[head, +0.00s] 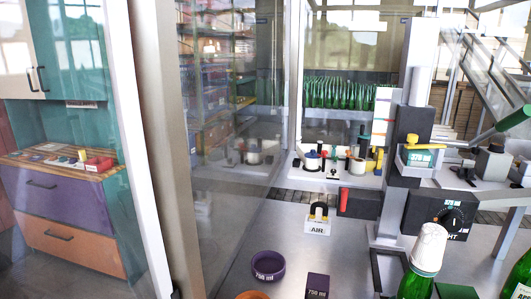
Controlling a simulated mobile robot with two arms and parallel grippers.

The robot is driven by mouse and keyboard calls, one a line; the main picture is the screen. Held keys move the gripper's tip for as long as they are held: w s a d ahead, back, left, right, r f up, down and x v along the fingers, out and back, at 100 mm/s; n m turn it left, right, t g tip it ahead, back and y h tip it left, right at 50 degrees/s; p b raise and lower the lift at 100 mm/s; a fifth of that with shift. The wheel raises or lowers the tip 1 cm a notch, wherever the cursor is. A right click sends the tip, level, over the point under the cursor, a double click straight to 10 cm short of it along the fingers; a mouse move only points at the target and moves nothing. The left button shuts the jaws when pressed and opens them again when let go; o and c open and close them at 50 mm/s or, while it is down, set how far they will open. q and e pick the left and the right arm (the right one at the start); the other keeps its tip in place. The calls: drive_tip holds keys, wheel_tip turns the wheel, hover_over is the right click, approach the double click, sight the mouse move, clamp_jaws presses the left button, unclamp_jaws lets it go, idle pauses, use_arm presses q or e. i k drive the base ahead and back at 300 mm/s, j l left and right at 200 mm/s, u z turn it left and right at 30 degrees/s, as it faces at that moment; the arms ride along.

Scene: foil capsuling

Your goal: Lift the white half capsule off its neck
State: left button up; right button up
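A white half capsule (430,246) sits over the neck of a green bottle (414,285) at the bottom right of the head view. It covers the neck's top and stands nearly upright, with small dark print on it. The lower part of this bottle is cut off by the frame's edge. Neither of my grippers is in view.
A grey machine column with a dial box (446,217) stands just behind the capsule. More green glass (519,277) is at the right edge. A purple bowl (269,266) and purple block (318,286) are left on the grey table (345,255), with bare surface between.

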sight(426, 257)
drive_tip(key=l+z, duration=0.5)
drive_tip(key=i+l+z, duration=0.1)
drive_tip(key=l+z, duration=0.4)
drive_tip(key=l+u, duration=0.15)
drive_tip(key=l, duration=0.3)
drive_tip(key=l+u, duration=0.2)
drive_tip(key=l, duration=0.2)
drive_tip(key=k+l+u, duration=0.15)
drive_tip(key=l, duration=0.25)
drive_tip(key=l+u, duration=0.15)
drive_tip(key=l, duration=0.3)
drive_tip(key=k+l+u, duration=0.2)
drive_tip(key=l, duration=0.2)
drive_tip(key=l+u, duration=0.15)
drive_tip(key=l, duration=0.25)
